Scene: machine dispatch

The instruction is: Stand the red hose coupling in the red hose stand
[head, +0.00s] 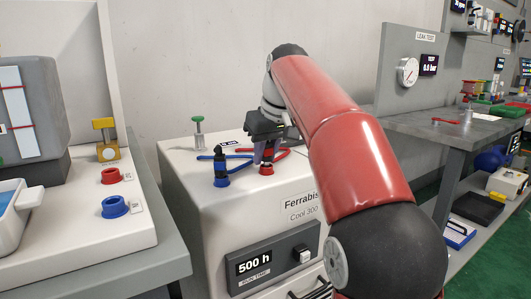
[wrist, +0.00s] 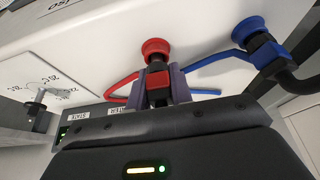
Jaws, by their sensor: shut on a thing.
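The red hose coupling (wrist: 157,77), dark with red on it, is between the two purple fingers of my gripper (wrist: 160,88), which is shut on it. Its far end meets a red flared port (wrist: 157,48) on the machine top; whether it is fully seated I cannot tell. In the head view my gripper (head: 267,152) is low over the machine, with the red port (head: 266,169) just below it; the fingers mostly hide the coupling. The red hose stand (head: 111,175), a short red ring, is on the white bench at left and looks empty.
A blue coupling (head: 220,168) with a dark hose stands left of my gripper. A blue stand (head: 114,207) is in front of the red one. A yellow fixture (head: 107,140) stands behind them. A green-topped gauge post (head: 198,132) is at the machine's back. A gap separates bench and machine.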

